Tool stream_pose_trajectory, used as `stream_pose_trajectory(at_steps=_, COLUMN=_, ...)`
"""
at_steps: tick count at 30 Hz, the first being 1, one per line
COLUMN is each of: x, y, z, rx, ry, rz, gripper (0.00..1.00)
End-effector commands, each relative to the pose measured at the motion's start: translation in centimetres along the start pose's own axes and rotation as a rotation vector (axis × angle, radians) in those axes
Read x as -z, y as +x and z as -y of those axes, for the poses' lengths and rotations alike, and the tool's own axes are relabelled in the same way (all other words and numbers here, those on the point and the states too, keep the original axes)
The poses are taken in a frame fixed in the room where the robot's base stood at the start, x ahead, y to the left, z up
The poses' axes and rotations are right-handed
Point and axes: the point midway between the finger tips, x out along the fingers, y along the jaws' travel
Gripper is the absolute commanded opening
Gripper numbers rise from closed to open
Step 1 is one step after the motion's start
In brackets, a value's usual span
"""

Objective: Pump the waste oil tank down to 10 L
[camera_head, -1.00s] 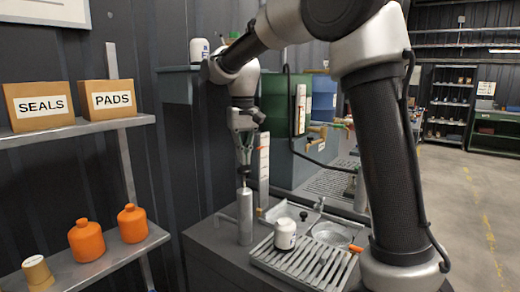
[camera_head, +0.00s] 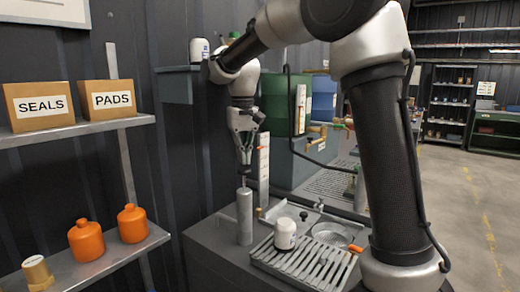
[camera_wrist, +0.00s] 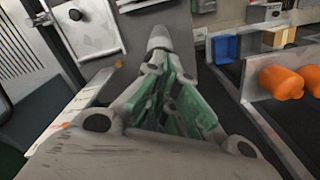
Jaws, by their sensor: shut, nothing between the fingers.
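A slim grey cylinder (camera_head: 244,217), which looks like the hand pump, stands upright on the dark bench, with a thin rod at its top. My gripper (camera_head: 244,170) points down directly above it, shut and empty. Whether the fingertips touch the rod is too small to tell. In the wrist view, the gripper (camera_wrist: 158,66) has its green-padded fingers together, with a rounded grey end just beyond them. A green tank (camera_head: 274,105) stands behind, carrying a white level strip (camera_head: 300,108). Another white scale strip (camera_head: 263,165) stands behind the pump. The level readings are too small to read.
A white canister (camera_head: 285,233) stands on a slatted drain grate (camera_head: 300,263) right of the pump, near a round dish (camera_head: 332,235). Shelves at left hold orange jugs (camera_head: 86,240) and cardboard boxes (camera_head: 40,105). Open floor (camera_head: 465,205) lies at right.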

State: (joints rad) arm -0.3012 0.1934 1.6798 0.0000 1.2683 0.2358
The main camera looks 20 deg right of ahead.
Motion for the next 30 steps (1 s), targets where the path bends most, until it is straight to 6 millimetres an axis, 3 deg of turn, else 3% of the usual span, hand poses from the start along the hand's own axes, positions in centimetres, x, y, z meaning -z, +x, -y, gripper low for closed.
stream_pose_trajectory(at_steps=30, x=0.0, y=3.5, z=0.0, rx=0.0, ry=0.0, rz=0.001, gripper=0.0)
